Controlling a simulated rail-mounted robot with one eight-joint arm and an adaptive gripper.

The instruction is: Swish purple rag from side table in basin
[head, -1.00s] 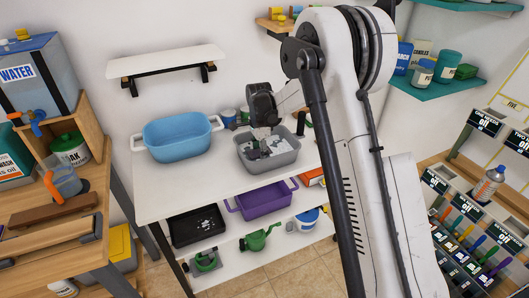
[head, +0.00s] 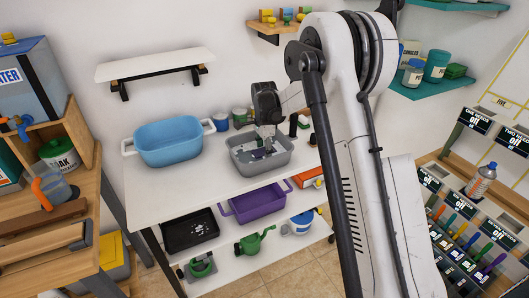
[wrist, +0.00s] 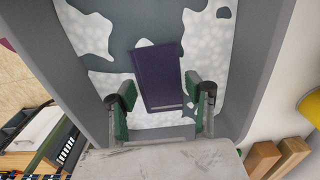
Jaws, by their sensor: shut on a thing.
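The purple rag (wrist: 158,75) is a dark folded piece between my gripper's green-padded fingers (wrist: 160,100) in the wrist view. The grey basin (wrist: 255,75) surrounds it, with white foam patches on dark water. In the head view my gripper (head: 267,145) reaches down into the grey basin (head: 238,162) on the white table (head: 190,185). A bit of purple shows below the fingers there. My gripper is shut on the rag. How deep the rag sits in the water is hard to tell.
A blue tub (head: 168,145) stands left of the basin, with small jars (head: 221,121) behind. A purple tray (head: 258,203) and a black tray (head: 190,230) sit on the shelf below. A wooden bench is at the left, a labelled rack at the right.

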